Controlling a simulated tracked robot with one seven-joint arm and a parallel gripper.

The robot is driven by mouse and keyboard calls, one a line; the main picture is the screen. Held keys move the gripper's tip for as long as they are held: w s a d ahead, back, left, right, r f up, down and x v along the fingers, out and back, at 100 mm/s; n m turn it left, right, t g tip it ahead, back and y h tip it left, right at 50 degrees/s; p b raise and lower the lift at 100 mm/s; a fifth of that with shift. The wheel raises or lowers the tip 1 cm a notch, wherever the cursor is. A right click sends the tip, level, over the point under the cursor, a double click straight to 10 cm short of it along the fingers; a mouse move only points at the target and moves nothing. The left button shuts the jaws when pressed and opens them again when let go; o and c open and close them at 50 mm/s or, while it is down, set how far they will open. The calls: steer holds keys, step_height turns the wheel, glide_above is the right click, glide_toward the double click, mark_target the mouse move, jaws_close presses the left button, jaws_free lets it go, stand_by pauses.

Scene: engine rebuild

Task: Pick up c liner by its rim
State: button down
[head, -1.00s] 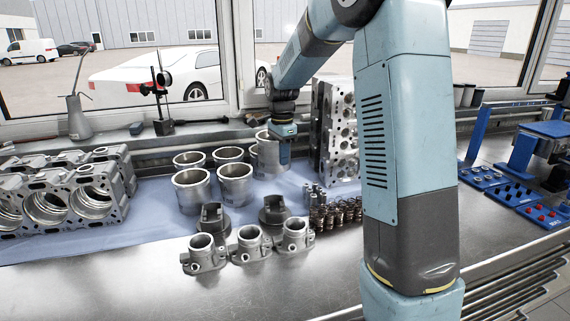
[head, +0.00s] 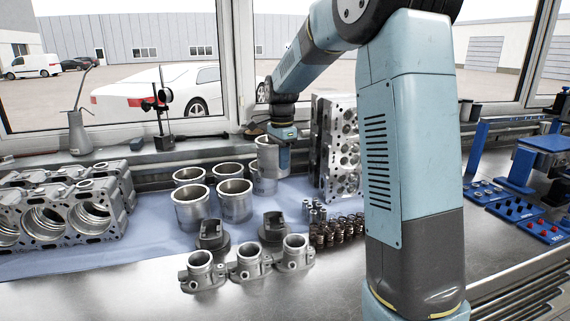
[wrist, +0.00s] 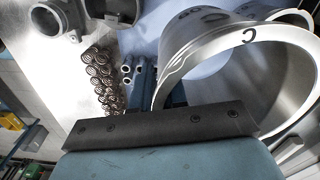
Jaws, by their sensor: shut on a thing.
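The c liner (head: 268,158) is a grey metal cylinder with an open top. In the wrist view its wide rim (wrist: 291,39) bears a dark letter C. My gripper (head: 284,161) points down at the right side of the liner's rim and is shut on its wall. The liner looks upright, held above the blue cloth in front of the window sill. Its far side and the inner finger are hidden.
Several other liners (head: 193,212) stand close by on the blue cloth (head: 150,222). A cylinder head (head: 338,150) stands just right of my gripper. Valve springs (head: 336,232), small housings (head: 249,262) and an engine block (head: 60,215) are around.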

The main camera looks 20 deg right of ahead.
steer(key=shift+r, duration=3.25)
steer(key=shift+s, duration=0.1)
